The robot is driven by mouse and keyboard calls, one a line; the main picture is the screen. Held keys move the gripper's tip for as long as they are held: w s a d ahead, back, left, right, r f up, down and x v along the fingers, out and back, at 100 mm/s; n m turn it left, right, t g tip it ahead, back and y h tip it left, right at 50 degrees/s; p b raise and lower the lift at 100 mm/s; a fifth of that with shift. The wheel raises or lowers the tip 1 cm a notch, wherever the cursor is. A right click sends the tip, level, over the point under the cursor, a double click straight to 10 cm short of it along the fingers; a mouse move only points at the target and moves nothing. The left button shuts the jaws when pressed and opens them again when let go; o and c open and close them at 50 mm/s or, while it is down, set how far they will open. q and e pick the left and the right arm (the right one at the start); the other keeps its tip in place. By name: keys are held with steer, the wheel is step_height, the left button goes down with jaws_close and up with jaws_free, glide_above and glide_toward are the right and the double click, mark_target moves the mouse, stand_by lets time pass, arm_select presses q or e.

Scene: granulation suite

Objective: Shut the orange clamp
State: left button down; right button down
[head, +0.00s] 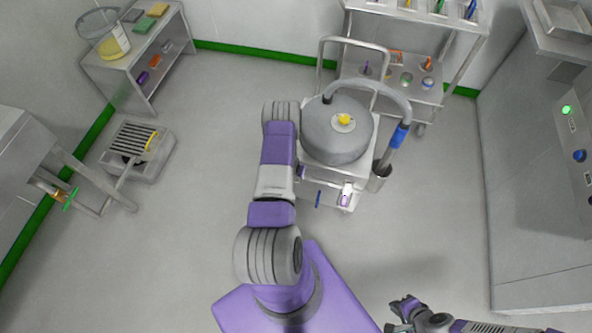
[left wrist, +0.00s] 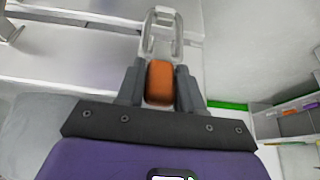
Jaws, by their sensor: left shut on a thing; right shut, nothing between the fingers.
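The orange clamp (left wrist: 160,82) shows in the left wrist view as an orange block-shaped grip with a pale metal loop reaching away beyond it. My left gripper (left wrist: 160,70) has its two dark fingers on either side of the orange grip and is shut on it. In the head view the clamp and my left fingertips are hidden; my left arm reaches up to the left side of the grey drum (head: 337,140). My right gripper (head: 404,309) is at the lower right of the head view, shut and empty, away from the drum.
The drum stands on a wheeled cart with a metal push handle (head: 352,40). A blue-banded hose (head: 399,136) arches over its right side. A shelf trolley (head: 410,85) stands behind, a control cabinet (head: 540,170) at right. Floor at left centre is clear.

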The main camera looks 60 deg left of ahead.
arm_select(q)
steer(key=c, duration=0.8)
jaws_free()
steer(key=p+v, duration=0.2)
steer(key=v, duration=0.5)
steer(key=shift+r, duration=0.25)
steer(key=shift+d, duration=0.2)
